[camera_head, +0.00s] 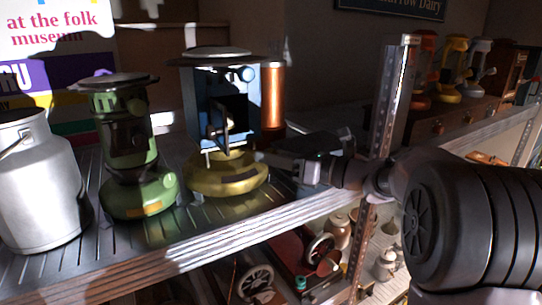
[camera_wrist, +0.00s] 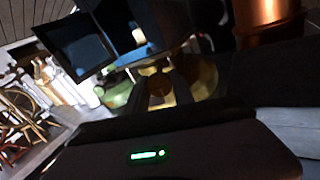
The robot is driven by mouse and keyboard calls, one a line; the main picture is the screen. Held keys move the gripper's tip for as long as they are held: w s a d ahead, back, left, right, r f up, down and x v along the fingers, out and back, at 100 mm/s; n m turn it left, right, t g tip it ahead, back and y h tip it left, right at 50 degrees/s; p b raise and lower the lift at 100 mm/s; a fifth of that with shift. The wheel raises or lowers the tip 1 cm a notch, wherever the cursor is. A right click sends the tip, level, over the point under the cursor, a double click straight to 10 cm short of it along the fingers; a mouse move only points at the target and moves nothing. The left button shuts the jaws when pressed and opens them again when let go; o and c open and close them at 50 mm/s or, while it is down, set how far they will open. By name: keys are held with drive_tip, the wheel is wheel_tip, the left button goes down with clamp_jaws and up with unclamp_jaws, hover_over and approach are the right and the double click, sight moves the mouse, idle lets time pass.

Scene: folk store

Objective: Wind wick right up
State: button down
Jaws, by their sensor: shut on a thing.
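A lamp-like heater (camera_head: 228,178) with a yellow-brass base, a blue-grey body and a wide dark top stands on the slatted shelf. A small open door or panel shows on its front; in the wrist view this dark panel (camera_wrist: 75,45) is at upper left. My gripper (camera_head: 262,158) reaches in from the right, at the right side of the brass base. In the wrist view my gripper's two fingers (camera_wrist: 160,92) are shut on a small round brass wick knob (camera_wrist: 158,84). In the head view the knob is hidden by the fingers. The wick itself is not visible.
A green heater (camera_head: 137,192) stands just left, and a silver milk churn (camera_head: 40,185) is at far left. A copper cylinder (camera_head: 273,95) stands behind. A metal shelf post (camera_head: 392,95) rises close to my arm. Several coloured heaters (camera_head: 450,70) line the right shelf.

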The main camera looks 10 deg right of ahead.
drive_tip(key=c, duration=1.1)
unclamp_jaws()
drive_tip(key=b+v, duration=0.5)
drive_tip(key=v, duration=1.2)
drive_tip(key=shift+s+d, duration=0.2)
